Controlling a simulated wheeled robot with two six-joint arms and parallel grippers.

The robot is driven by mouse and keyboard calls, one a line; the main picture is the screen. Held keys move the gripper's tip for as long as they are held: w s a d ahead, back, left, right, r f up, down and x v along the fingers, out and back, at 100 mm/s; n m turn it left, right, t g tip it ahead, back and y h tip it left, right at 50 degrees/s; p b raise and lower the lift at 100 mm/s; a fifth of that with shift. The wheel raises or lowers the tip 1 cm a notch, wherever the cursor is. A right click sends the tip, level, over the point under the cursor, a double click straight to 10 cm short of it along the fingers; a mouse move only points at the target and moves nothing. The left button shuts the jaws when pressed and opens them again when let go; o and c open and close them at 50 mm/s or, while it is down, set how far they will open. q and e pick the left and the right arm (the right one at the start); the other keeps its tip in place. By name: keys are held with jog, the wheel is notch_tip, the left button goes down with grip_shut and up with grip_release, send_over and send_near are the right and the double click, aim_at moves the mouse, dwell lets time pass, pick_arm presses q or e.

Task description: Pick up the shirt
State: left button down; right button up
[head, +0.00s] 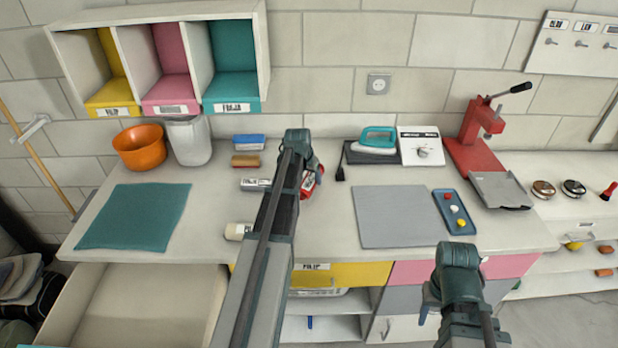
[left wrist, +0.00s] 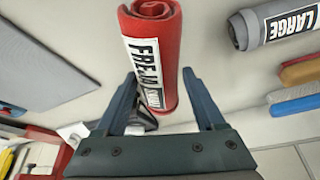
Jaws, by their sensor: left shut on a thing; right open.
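The shirt is a red roll with a white label reading FREJA, seen large in the left wrist view (left wrist: 168,50). In the head view the red shirt (head: 313,186) is on the counter, partly hidden by my left arm. My left gripper (head: 303,182) is over it, with its fingers on either side of the roll in the left wrist view (left wrist: 160,78), and is shut on it. My right gripper (head: 430,300) is open and empty in front of the counter's front edge.
A grey roll (left wrist: 262,25) labelled LARGE lies beside the shirt. A grey mat (head: 400,217) and blue tray (head: 449,226) lie to the right. A teal cloth (head: 137,215) lies at left. An open drawer (head: 140,305) sticks out below. An iron (head: 376,138) stands behind.

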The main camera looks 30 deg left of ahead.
pick_arm(q)
jog(key=s+d, duration=0.3)
jog(key=s+d+r, duration=0.1)
jog(key=s+d, duration=0.3)
jog(key=s+d+p, duration=0.1)
jog(key=s+d, duration=0.3)
jog(key=shift+s+r, duration=0.15)
jog(key=shift+s, duration=0.05)
